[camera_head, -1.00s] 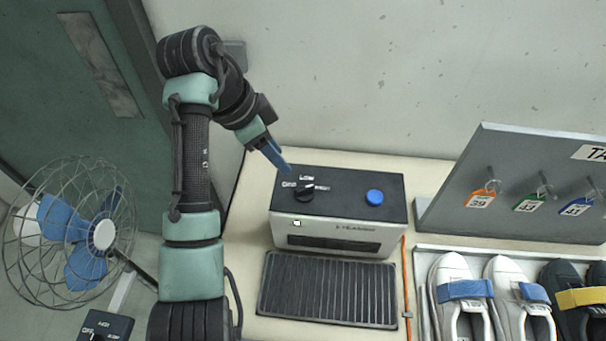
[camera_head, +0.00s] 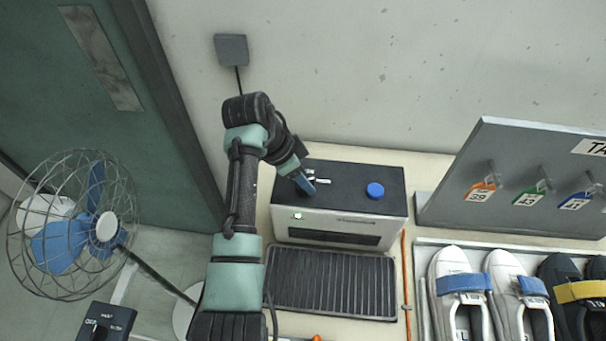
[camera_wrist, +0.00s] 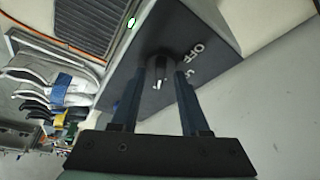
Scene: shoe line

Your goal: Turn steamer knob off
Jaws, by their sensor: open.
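The steamer (camera_head: 340,222) is a white box with a dark top at the back of the table. Its black knob (camera_wrist: 158,68) shows in the wrist view with a white mark on the side toward my palm, not toward the OFF label (camera_wrist: 196,50). A second label is partly hidden by a finger. My gripper (camera_head: 307,184) is open, with its blue fingertips low over the steamer's top left. In the wrist view the fingers stand on either side of the knob; I cannot tell whether they touch it. In the head view my gripper mostly hides the knob.
A blue button (camera_head: 375,190) is right of the knob. A small light (camera_head: 298,215) shows on the steamer's front. A black ribbed mat (camera_head: 330,284) lies before it. Shoes (camera_head: 455,290) and a tag board (camera_head: 530,185) stand right. A caged fan (camera_head: 75,225) is left.

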